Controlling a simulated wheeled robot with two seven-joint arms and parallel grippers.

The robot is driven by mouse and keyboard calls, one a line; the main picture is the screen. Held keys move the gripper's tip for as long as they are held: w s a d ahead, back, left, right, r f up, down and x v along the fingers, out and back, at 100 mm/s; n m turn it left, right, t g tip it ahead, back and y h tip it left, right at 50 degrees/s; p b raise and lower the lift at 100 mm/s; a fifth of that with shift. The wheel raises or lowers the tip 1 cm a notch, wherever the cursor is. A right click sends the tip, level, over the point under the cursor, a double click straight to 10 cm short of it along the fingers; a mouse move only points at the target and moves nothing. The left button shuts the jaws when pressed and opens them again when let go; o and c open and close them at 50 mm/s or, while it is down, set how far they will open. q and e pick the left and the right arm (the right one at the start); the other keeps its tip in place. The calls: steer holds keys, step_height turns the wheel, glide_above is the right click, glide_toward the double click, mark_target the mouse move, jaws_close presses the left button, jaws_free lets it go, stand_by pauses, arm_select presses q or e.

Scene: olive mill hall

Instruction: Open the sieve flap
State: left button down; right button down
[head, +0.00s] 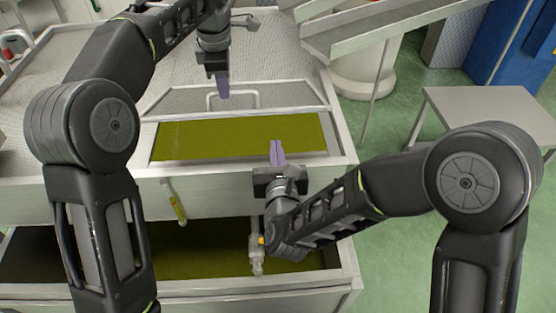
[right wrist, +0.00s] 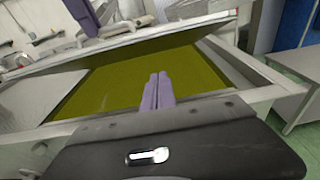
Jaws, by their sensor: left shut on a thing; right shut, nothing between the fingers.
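The sieve flap (head: 180,99) is a grey panel with a bar handle (head: 233,94) across the middle of the vat top. In the right wrist view the flap (right wrist: 95,50) looks tilted up, its front edge raised over the olive-green liquid (right wrist: 205,75). My left gripper (head: 222,86) points down and is shut on the handle; its fingers also show at the top of the right wrist view (right wrist: 85,15). My right gripper (head: 277,152) is shut and empty, in front of the flap over the near edge of the liquid.
The vat's white front wall (head: 225,190) has a sight tube (head: 176,202). A lower tank (head: 200,288) with a tap (head: 257,256) lies below. A grey table (head: 490,108) stands at right. A sloping metal chute (head: 385,28) crosses the back right.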

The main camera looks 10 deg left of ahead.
arm_select(q)
steer(key=shift+w+a+f, duration=0.1)
steer(key=shift+w+a, duration=0.1)
steer(key=shift+a, duration=0.05)
arm_select(e)
steer(key=x, duration=0.3)
steer(key=shift+w+a+f, duration=0.1)
steer(key=shift+w+a, duration=0.05)
steer(key=shift+w, duration=0.15)
steer(key=r, duration=0.1)
steer(key=w+r, duration=0.1)
steer(key=shift+a+r, duration=0.1)
steer(key=shift+r, duration=0.2)
steer(key=shift+w+r, duration=0.25)
steer(key=shift+r, duration=0.35)
